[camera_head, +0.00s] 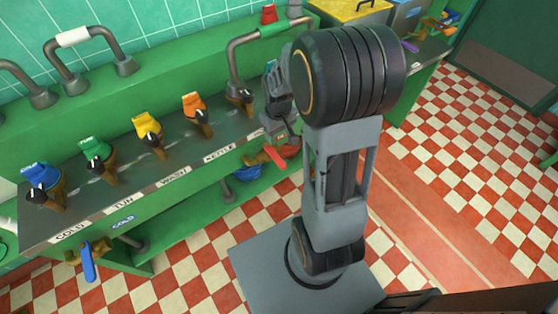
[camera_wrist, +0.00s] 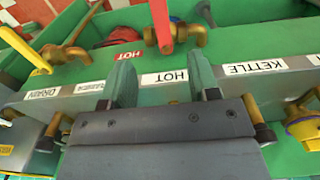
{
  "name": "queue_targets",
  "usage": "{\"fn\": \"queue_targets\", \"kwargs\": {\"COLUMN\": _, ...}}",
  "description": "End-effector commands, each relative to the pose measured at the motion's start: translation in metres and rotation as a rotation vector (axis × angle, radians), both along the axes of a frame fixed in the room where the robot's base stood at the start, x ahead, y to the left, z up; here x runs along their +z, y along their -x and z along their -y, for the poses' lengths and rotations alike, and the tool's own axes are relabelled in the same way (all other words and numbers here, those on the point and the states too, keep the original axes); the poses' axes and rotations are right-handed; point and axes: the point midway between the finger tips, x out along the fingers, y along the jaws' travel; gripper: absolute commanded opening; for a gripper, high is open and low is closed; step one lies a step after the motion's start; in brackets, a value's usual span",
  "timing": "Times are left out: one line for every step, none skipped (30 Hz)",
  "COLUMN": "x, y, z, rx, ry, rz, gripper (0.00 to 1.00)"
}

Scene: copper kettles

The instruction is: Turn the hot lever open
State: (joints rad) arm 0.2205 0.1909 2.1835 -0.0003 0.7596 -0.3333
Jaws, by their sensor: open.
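The red hot lever (camera_wrist: 161,22) sits on a brass valve (camera_wrist: 196,38) beside the red HOT label (camera_wrist: 126,56). It points away from the bench front, crosswise to the brass body. In the head view the red lever (camera_head: 275,157) shows low under the bench edge, left of my arm. My gripper (camera_wrist: 160,82) is open, with its two teal fingers apart and nothing between them. It is over the bench edge with the white HOT label (camera_wrist: 170,77). The lever is beyond the fingertips, and I see no contact. In the head view my arm partly hides the gripper.
A yellow lever (camera_wrist: 24,48) is to the left in the wrist view, near the DRAIN label. A blue lever (camera_head: 88,262) hangs by the COLD label. Several coloured taps, such as the orange one (camera_head: 196,108), stand along the green bench (camera_head: 170,215). The checkered floor (camera_head: 470,150) is open at right.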

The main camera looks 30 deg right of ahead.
Motion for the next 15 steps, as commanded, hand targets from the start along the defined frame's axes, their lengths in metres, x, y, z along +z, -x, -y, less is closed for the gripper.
{"fn": "queue_targets", "kwargs": {"x": -0.009, "y": -0.001, "z": 0.002, "rx": 0.000, "ry": -0.001, "rz": -0.006, "gripper": 0.55}}
{"fn": "queue_targets", "kwargs": {"x": -0.013, "y": -0.001, "z": 0.002, "rx": 0.001, "ry": -0.002, "rz": -0.009, "gripper": 0.55}}
{"fn": "queue_targets", "kwargs": {"x": -0.019, "y": -0.001, "z": 0.002, "rx": 0.002, "ry": -0.003, "rz": -0.011, "gripper": 0.55}}
{"fn": "queue_targets", "kwargs": {"x": -0.023, "y": -0.001, "z": 0.002, "rx": 0.002, "ry": -0.003, "rz": -0.011, "gripper": 0.55}}
{"fn": "queue_targets", "kwargs": {"x": -0.028, "y": -0.001, "z": 0.002, "rx": 0.002, "ry": -0.003, "rz": -0.013, "gripper": 0.55}}
{"fn": "queue_targets", "kwargs": {"x": -0.035, "y": 0.000, "z": 0.002, "rx": 0.002, "ry": -0.004, "rz": -0.012, "gripper": 0.55}}
{"fn": "queue_targets", "kwargs": {"x": -0.041, "y": 0.000, "z": 0.002, "rx": 0.002, "ry": -0.003, "rz": -0.013, "gripper": 0.55}}
{"fn": "queue_targets", "kwargs": {"x": -0.047, "y": 0.000, "z": 0.002, "rx": 0.002, "ry": -0.003, "rz": -0.013, "gripper": 0.55}}
{"fn": "queue_targets", "kwargs": {"x": -0.055, "y": 0.000, "z": 0.002, "rx": 0.002, "ry": -0.003, "rz": -0.013, "gripper": 0.55}}
{"fn": "queue_targets", "kwargs": {"x": -0.061, "y": 0.000, "z": 0.002, "rx": 0.001, "ry": -0.003, "rz": -0.013, "gripper": 0.55}}
{"fn": "queue_targets", "kwargs": {"x": -0.066, "y": 0.000, "z": 0.002, "rx": 0.001, "ry": -0.003, "rz": -0.013, "gripper": 0.55}}
{"fn": "queue_targets", "kwargs": {"x": -0.074, "y": 0.000, "z": 0.002, "rx": 0.001, "ry": -0.003, "rz": -0.013, "gripper": 0.55}}
{"fn": "queue_targets", "kwargs": {"x": -0.080, "y": 0.000, "z": 0.002, "rx": 0.001, "ry": -0.004, "rz": -0.012, "gripper": 0.55}}
{"fn": "queue_targets", "kwargs": {"x": -0.086, "y": 0.000, "z": 0.002, "rx": 0.001, "ry": -0.004, "rz": -0.012, "gripper": 0.55}}
{"fn": "queue_targets", "kwargs": {"x": -0.093, "y": 0.000, "z": 0.002, "rx": 0.001, "ry": -0.003, "rz": -0.012, "gripper": 0.55}}
